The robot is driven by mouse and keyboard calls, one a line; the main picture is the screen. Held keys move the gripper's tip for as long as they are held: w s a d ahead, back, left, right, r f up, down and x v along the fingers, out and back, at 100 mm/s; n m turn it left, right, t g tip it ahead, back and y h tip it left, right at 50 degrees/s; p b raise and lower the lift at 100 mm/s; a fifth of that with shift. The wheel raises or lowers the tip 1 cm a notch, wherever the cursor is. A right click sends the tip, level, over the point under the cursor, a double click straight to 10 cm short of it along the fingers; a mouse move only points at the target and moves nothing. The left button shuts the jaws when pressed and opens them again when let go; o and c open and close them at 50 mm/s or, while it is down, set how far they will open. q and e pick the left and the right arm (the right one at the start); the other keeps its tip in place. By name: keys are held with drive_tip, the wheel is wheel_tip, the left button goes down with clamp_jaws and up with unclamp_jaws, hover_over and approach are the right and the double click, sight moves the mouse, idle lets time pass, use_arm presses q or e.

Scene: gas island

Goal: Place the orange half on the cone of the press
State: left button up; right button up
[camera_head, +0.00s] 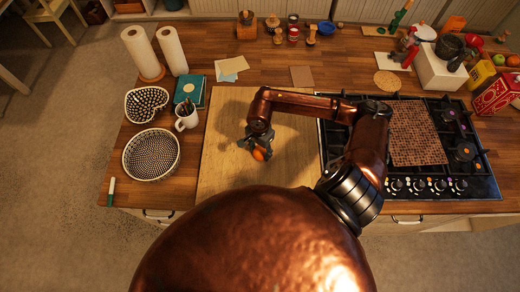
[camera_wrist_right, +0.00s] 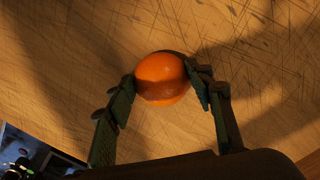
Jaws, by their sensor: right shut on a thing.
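The orange half (camera_head: 258,154) is between the fingers of my right gripper (camera_head: 259,150), over the pale wooden board (camera_head: 225,175) on the counter. In the right wrist view the orange half (camera_wrist_right: 161,76) shows its rounded, shiny peel, with the dark green fingers (camera_wrist_right: 165,88) closed on both sides of it. I cannot tell how far it is above the board. A red and grey device (camera_head: 404,48) stands at the back right beside a white block; I cannot tell if it is the press, and no cone is clear. My left gripper is not in view.
A gas hob (camera_head: 456,181) with a brown tiled mat is right of the board. A white mug (camera_head: 186,118), a blue book (camera_head: 190,90) and two patterned bowls (camera_head: 151,156) are at left. Jars and a pepper mill (camera_head: 246,26) line the back. The board around my gripper is clear.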

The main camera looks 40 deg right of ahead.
drive_tip(key=shift+f, duration=0.2)
drive_tip(key=shift+f, duration=0.15)
drive_tip(key=o, duration=1.2)
